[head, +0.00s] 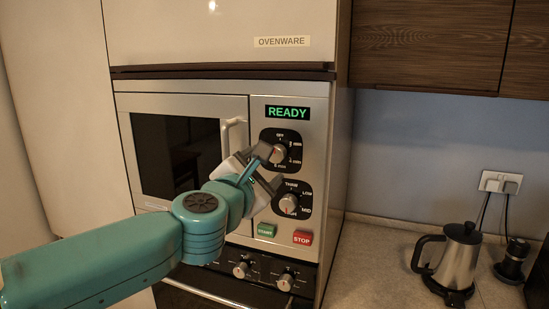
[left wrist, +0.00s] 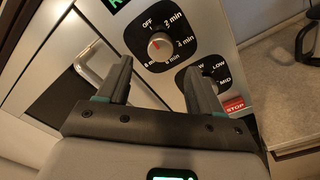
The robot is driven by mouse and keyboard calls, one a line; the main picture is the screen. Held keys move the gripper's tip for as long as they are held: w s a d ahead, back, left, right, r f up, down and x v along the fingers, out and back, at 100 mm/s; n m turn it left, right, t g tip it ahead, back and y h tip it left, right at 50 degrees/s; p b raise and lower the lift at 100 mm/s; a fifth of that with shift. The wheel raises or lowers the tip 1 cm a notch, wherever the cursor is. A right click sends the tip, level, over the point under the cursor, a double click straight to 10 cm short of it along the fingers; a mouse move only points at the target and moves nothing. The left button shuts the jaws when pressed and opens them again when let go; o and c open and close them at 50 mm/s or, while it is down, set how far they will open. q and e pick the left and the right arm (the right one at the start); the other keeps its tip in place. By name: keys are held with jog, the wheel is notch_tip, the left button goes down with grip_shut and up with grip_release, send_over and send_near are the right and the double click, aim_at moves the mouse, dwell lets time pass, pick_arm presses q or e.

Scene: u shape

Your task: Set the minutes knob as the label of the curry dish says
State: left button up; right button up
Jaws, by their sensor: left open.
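The minutes knob (head: 280,153) is a round silver knob on a black plate on the microwave's control panel. It also shows in the left wrist view (left wrist: 160,47), with OFF and minute labels around it. A red mark shows on the knob; its exact setting is too small to read surely. My left gripper (head: 268,168) is open in front of the panel, just below the minutes knob. In the left wrist view its two fingers (left wrist: 158,75) point toward the knob, which sits between and beyond their tips, with nothing held. No curry dish or dish label is in view.
A second knob (head: 289,204) with THAW, LOW and MID labels sits below. The green START button (head: 266,230) and red STOP button (head: 303,238) are under it. The display (head: 288,112) reads READY. The door handle (head: 232,134) is close left. A kettle (head: 456,254) stands right.

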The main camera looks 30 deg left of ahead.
aim_at(275, 156)
pick_arm(q)
jog(key=x, duration=0.7)
jog(key=shift+p, duration=0.3)
jog(key=c, duration=1.1)
